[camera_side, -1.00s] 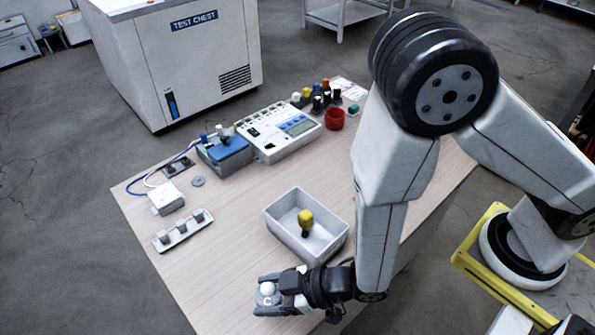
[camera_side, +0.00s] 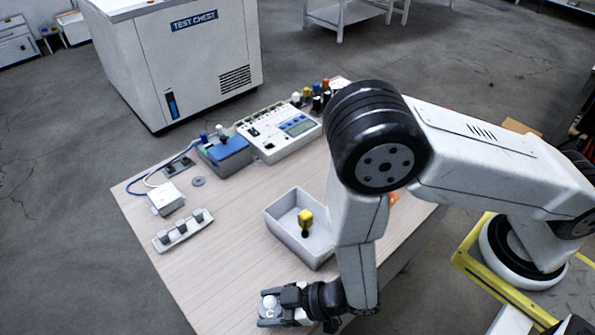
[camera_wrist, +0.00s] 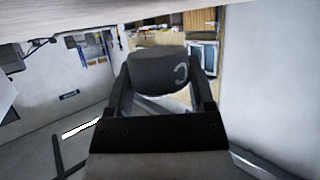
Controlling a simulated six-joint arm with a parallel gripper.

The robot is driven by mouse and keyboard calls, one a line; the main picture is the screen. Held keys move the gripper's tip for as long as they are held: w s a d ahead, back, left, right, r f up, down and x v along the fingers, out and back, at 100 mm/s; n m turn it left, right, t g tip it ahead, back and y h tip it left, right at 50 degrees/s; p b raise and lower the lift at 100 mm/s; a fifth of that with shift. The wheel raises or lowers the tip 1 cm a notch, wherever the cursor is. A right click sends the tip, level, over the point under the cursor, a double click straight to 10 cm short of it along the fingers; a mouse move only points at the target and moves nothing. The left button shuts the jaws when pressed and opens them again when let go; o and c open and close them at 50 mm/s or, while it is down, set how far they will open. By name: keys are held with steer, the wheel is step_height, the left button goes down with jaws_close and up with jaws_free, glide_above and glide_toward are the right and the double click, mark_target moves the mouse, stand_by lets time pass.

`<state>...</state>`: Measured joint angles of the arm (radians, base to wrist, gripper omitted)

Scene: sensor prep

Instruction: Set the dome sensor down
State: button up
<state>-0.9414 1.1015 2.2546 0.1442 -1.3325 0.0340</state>
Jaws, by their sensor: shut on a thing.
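The dome sensor has a white dome (camera_side: 269,301) on a grey base marked C, and sits at the near end of the wooden table (camera_side: 215,262) in the side view. My gripper (camera_side: 272,312) is shut on its base, with the dome facing up. In the wrist view, the dark base (camera_wrist: 160,62) with its C mark sits between the two fingers of my gripper (camera_wrist: 160,78). I cannot tell whether the base touches the table.
A grey bin (camera_side: 285,238) with a yellow-topped part (camera_side: 305,219) stands just behind my gripper. A rack with grey knobs (camera_side: 183,231), a blue device (camera_side: 224,151) and a white meter (camera_side: 280,130) stand further back. The table left of my gripper is bare.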

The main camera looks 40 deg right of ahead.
mark_target(273, 314)
steer(key=shift+f, duration=1.55)
steer(key=shift+f, duration=0.1)
steer(key=o, duration=1.2)
steer(key=shift+o, duration=0.2)
steer(key=shift+v, duration=3.9)
steer(key=shift+d, duration=0.1)
